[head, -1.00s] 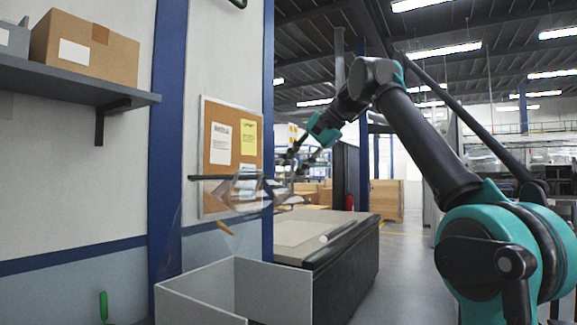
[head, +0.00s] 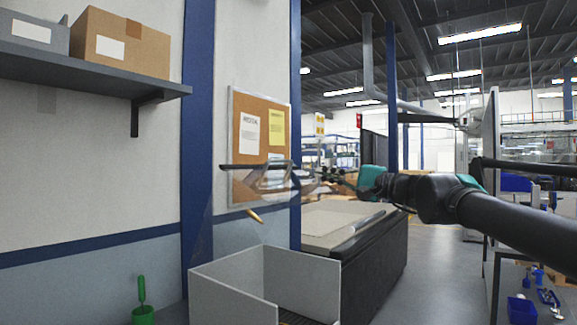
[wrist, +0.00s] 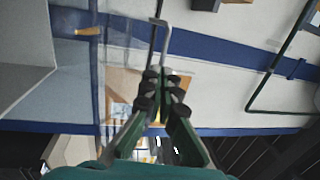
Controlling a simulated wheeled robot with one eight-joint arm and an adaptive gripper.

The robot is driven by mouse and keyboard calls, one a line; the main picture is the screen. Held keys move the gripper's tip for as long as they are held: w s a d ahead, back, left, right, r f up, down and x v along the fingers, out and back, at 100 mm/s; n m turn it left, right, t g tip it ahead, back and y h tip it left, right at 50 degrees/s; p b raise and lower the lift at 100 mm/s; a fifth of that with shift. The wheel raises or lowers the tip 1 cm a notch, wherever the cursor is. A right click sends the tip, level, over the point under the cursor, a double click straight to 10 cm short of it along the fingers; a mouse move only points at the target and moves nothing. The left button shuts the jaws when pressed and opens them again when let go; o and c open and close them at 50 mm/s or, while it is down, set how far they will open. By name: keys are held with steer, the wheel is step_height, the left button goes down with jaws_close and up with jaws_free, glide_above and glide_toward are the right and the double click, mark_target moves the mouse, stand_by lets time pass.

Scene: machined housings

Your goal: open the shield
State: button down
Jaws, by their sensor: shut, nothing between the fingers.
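The shield (head: 228,230) is a clear, hard-to-see panel above an open-topped grey housing, with a dark bar along its top and a small brown-gold handle (head: 255,216). Its exact tilt is hard to tell. In the wrist view the clear panel (wrist: 75,72) lies left of my fingers, with its handle (wrist: 88,31) at upper left. My gripper (head: 322,176) is at the right end of the bar in the head view. In the wrist view my gripper (wrist: 161,78) has its fingertips together and holds nothing. I cannot tell whether it touches the shield.
The grey housing (head: 225,303) stands below. A dark bench (head: 375,255) is behind it to the right. A shelf (head: 70,65) with a cardboard box (head: 122,42) and a corkboard (head: 245,110) are on the wall. A grey bent rod (wrist: 162,35) shows beyond my fingertips.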

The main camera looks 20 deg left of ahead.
steer(key=shift+t+y, duration=0.4)
steer(key=shift+t, duration=0.1)
steer(key=x, duration=1.2)
steer(key=shift+s+a+f, duration=0.1)
steer(key=shift+a+f, duration=0.15)
steer(key=w+a+r+h, duration=0.1)
steer(key=a+r, duration=0.1)
steer(key=a, duration=0.2)
steer(key=w+a+r+h, duration=0.1)
steer(key=w+a+r, duration=0.1)
steer(key=a, duration=0.3)
steer(key=w+a+r+g+h, duration=0.1)
steer(key=w+a+r, duration=0.1)
steer(key=a, duration=0.3)
steer(key=shift+r, duration=0.85)
steer(key=shift+w+a, duration=0.1)
step_height(320, 180, up, 2)
glide_above(280, 161)
steer(key=d, duration=0.2)
steer(key=shift+s+a+r, duration=0.15)
steer(key=shift+s+a, duration=0.05)
steer(key=shift+s, duration=0.1)
